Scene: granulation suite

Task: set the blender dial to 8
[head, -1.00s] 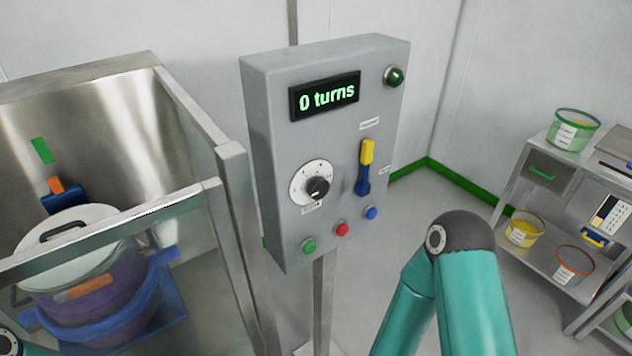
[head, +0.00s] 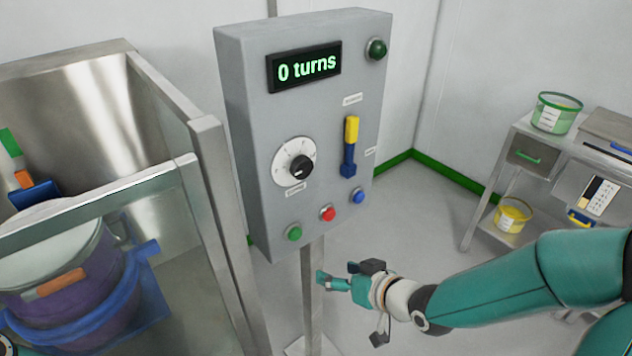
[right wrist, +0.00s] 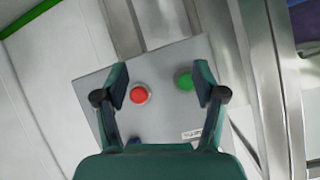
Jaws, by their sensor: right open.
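The blender dial (head: 302,165) is a black knob on a white round scale, on the front of a grey control box (head: 330,110). Its pointer setting is too small to read. The display (head: 304,68) above it reads "0 turns". My right gripper (head: 335,282) is open and empty, below and in front of the box, apart from the dial. In the right wrist view its two fingers (right wrist: 160,88) show spread, with the red button (right wrist: 139,94) between them and the green button (right wrist: 185,80) near one fingertip. The dial is not clearly visible there. My left gripper is not in view.
A yellow and blue lever (head: 350,145) is right of the dial. Green, red and blue buttons (head: 327,214) line the lower box. A metal-framed guard (head: 205,190) with a purple drum (head: 70,280) stands left. A shelf cart (head: 510,175) with tubs stands right.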

